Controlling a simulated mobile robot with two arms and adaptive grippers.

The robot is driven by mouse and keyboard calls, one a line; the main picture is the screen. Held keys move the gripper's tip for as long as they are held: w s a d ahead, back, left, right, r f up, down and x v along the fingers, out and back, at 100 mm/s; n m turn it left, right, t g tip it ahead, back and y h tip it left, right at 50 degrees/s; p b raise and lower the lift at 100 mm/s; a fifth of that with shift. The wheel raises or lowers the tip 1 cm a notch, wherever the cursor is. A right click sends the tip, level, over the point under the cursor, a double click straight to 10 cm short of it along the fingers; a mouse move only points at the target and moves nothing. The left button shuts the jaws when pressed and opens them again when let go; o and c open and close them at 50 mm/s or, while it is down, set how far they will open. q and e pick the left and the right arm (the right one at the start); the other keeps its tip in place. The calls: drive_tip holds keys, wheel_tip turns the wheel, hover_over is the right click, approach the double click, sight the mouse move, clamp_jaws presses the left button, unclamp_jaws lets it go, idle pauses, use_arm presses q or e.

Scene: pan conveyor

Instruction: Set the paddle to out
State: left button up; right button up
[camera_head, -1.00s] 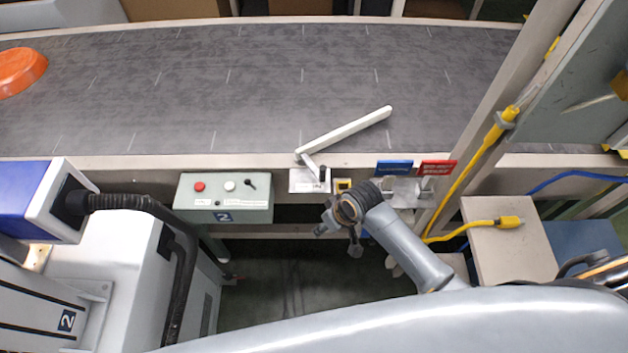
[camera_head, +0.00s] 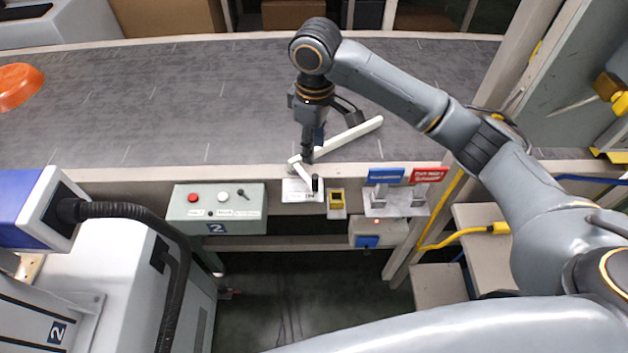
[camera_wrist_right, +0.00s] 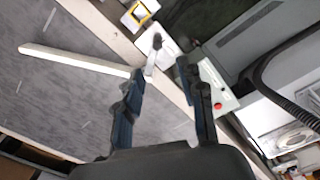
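The white paddle (camera_head: 350,136) reaches diagonally over the grey belt from a pivot at the belt's front edge. Its short lever ends in a dark knob (camera_head: 315,183) over a white label plate, whose text I cannot read. My right gripper (camera_head: 308,158) points down above the pivot end of the paddle and hides part of it. In the right wrist view the gripper (camera_wrist_right: 160,70) is open and empty. The paddle (camera_wrist_right: 75,60) lies left of its fingers, and the lever with its knob (camera_wrist_right: 157,42) shows ahead, between the fingertip directions. My left gripper is not in view.
An orange pan (camera_head: 18,85) lies on the belt (camera_head: 180,85) at the far left. A green control box (camera_head: 190,213) is left of the lever. A yellow-framed device (camera_head: 336,198) and blue and red signs (camera_head: 386,176) are right of it. A post stands farther right.

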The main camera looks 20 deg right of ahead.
sight(315, 174)
wheel_tip(315, 174, down, 13)
drive_tip(key=shift+d+f+p, duration=0.1)
drive_tip(key=shift+d+p, duration=0.05)
drive_tip(key=shift+p, duration=0.6)
clamp_jaws()
